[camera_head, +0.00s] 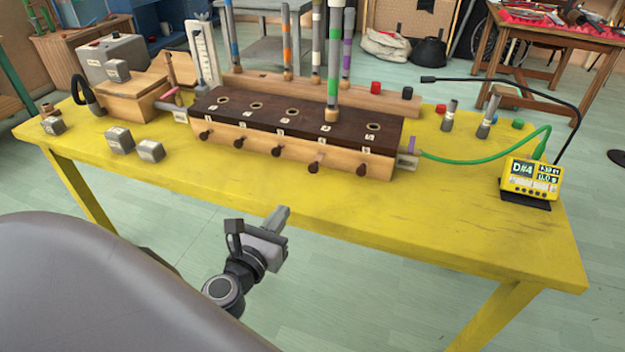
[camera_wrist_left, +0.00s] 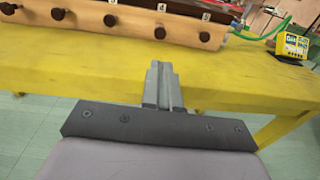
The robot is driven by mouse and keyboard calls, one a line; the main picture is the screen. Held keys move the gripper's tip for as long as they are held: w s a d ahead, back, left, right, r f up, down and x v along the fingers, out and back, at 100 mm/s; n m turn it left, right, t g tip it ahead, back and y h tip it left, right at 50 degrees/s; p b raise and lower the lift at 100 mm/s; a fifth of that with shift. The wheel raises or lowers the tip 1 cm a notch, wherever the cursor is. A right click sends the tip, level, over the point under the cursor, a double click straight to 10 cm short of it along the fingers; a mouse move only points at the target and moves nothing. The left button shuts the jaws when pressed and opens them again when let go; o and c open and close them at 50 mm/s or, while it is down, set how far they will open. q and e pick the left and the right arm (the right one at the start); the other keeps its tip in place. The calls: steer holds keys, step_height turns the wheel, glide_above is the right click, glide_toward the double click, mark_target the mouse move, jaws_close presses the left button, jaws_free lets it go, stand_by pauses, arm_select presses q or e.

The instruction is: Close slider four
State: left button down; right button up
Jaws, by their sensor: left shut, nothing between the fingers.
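Slider four is the fourth dark knob from the left (camera_head: 313,167) on the front of the wooden chest (camera_head: 232,137). It seems to stand out a little further than its neighbours. My left gripper (camera_head: 281,214) is shut and empty, in front of the table's front edge and apart from the knob. In the left wrist view its fingers (camera_wrist_left: 157,72) point toward the chest front, with yellow tabletop between. My right gripper is not in view.
A tube with a green band (camera_head: 333,85) stands at the chest's fourth hole. A yellow tuner (camera_head: 531,178) with a green cable is at the right. Grey weights (camera_head: 150,151) and a blower box (camera_head: 113,58) are at the left. The yellow table's (camera_head: 430,225) front strip is clear.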

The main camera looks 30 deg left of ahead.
mark_target(310, 167)
arm_select(q)
steer(key=x, duration=1.2)
steer(key=shift+w+a, duration=0.1)
steer(key=shift+w, duration=0.25)
steer(key=shift+w+a, duration=0.1)
steer(key=shift+w, duration=0.5)
steer(key=shift+x, duration=1.15)
steer(key=shift+w+a, duration=0.1)
steer(key=shift+w, duration=0.25)
steer(key=shift+w+a+r, duration=0.1)
steer(key=shift+w+r, duration=0.05)
steer(key=shift+r, duration=0.2)
